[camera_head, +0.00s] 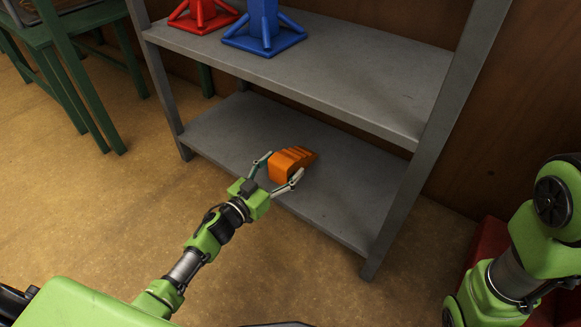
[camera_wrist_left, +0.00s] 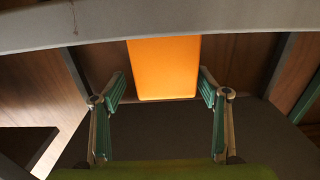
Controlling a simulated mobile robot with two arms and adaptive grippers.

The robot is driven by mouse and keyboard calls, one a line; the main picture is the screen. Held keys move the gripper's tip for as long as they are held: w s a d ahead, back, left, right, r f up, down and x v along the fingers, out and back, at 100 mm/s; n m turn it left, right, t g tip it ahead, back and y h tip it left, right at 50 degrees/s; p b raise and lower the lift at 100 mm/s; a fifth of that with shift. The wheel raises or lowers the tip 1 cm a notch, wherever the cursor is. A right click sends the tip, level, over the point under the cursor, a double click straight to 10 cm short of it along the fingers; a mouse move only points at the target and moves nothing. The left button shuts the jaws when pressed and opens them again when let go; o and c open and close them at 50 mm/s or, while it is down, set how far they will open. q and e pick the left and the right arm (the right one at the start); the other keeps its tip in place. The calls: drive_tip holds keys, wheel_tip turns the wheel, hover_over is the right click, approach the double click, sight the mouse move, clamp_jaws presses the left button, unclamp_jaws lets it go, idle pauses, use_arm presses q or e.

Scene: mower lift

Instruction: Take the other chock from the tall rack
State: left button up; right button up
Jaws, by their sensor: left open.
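An orange chock (camera_head: 289,164) with a stepped, sloping back lies on the lower shelf of the tall grey rack (camera_head: 340,207). My left gripper (camera_head: 279,172) is open, with one finger on each side of the chock's near end. In the left wrist view the chock (camera_wrist_left: 165,68) shows as a flat orange face ahead of the fingers (camera_wrist_left: 163,88), with a gap on both sides. Whether a finger touches it in the head view I cannot tell. My right gripper is out of view; only part of that arm shows at the right.
The upper shelf (camera_head: 345,82) overhangs the chock and holds a red stand (camera_head: 203,14) and a blue stand (camera_head: 264,30). A rack post (camera_head: 430,150) stands to the right. A green frame (camera_head: 75,75) stands at the left. The lower shelf is otherwise clear.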

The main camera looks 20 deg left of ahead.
sight(291, 155)
use_arm(q)
drive_tip(key=shift+w+f+b, duration=0.2)
drive_tip(key=shift+w+b, duration=0.1)
drive_tip(key=shift+b, duration=0.05)
drive_tip(key=b+x, duration=0.1)
drive_tip(key=x, duration=0.1)
drive_tip(key=b+x, duration=0.1)
drive_tip(key=b, duration=0.1)
drive_tip(key=shift+w+a+f, duration=0.1)
drive_tip(key=shift+w+f, duration=0.1)
drive_tip(key=shift+w, duration=0.25)
drive_tip(key=shift+w+r, duration=0.15)
drive_tip(key=shift+w, duration=0.2)
drive_tip(key=c, duration=1.6)
drive_tip(key=shift+r, duration=0.2)
drive_tip(key=c, duration=0.3)
drive_tip(key=shift+r, duration=0.1)
